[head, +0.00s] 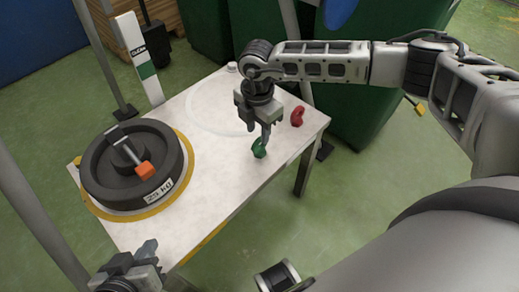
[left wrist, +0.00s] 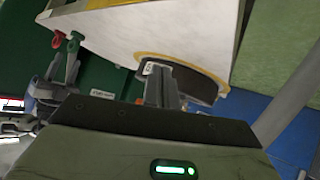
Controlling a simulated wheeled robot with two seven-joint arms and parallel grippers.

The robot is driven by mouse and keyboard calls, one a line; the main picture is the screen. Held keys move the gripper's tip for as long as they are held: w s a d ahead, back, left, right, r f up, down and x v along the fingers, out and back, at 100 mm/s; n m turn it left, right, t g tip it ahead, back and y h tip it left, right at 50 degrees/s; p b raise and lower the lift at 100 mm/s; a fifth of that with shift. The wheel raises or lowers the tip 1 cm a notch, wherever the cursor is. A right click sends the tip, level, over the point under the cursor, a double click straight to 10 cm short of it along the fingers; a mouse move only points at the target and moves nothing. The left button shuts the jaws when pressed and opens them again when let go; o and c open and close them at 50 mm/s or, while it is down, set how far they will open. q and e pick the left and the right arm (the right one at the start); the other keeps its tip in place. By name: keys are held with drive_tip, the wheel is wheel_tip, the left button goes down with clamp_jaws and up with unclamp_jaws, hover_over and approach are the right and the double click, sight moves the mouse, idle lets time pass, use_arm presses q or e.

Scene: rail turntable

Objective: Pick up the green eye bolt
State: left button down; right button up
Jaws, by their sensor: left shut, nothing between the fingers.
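The green eye bolt (head: 259,148) is on the white table, near its right front side. It also shows in the left wrist view (left wrist: 73,58), beside the right gripper. My right gripper (head: 267,137) points down at the bolt, its fingertips at or touching the bolt's upper part. The fingers overlap in the picture, so I cannot tell whether they are closed on it. My left gripper (head: 146,252) is shut and empty at the table's near left corner, well apart from the bolt. Its fingers show in the left wrist view (left wrist: 161,88).
A red eye bolt (head: 297,116) lies right of the green one. The table's middle (head: 215,160) is clear. Green bins stand behind; a post rises at left.

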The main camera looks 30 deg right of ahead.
sight(260, 146)
use_arm(q)
drive_tip(key=shift+w+d+r+b, duration=0.2)
drive_tip(key=shift+w+b, duration=0.1)
drive_tip(key=shift+b, duration=0.45)
use_arm(e)
drive_tip(key=f, duration=0.5)
drive_tip(key=shift+s+d, duration=0.1)
drive_tip(key=shift+d, duration=0.1)
use_arm(q)
drive_tip(key=shift+d+r+t+h, duration=0.2)
drive_tip(key=shift+r+t+h, duration=0.1)
drive_tip(key=shift+r+t, duration=0.2)
use_arm(e)
drive_tip(key=shift+f, duration=0.45)
use_arm(q)
drive_tip(key=shift+s+f, duration=0.1)
drive_tip(key=shift+s, duration=0.15)
drive_tip(key=shift+f, duration=0.15)
use_arm(e)
clamp_jaws()
